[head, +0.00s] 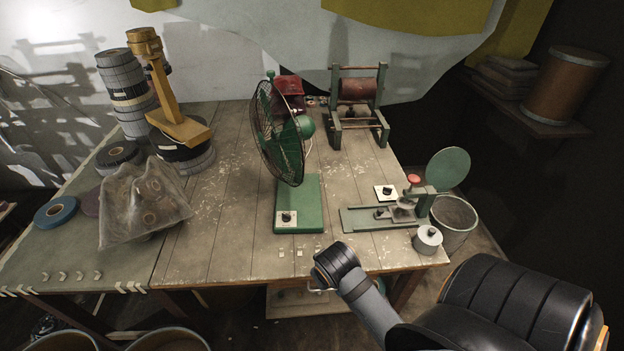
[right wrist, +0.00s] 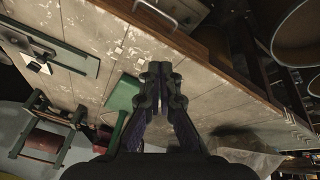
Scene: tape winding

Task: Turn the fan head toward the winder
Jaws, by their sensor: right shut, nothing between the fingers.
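The green fan stands mid-table on a green base (head: 312,205) with a black knob on a pale plate. Its caged head (head: 278,135) faces left, with the green motor housing (head: 306,126) on the right side. I cannot tell for certain which is the winder. My right gripper (right wrist: 160,67) is shut and empty beside the green base (right wrist: 122,93) in the right wrist view. The head view does not clearly show its fingers. My left gripper is out of view.
A yellow tape stand (head: 180,125), stacked grey rolls (head: 125,85) and a clear bag (head: 145,205) of rolls occupy the left. A small metal can (head: 428,240) sits at the right front edge, near a bin (head: 455,215). The table between bag and fan is clear.

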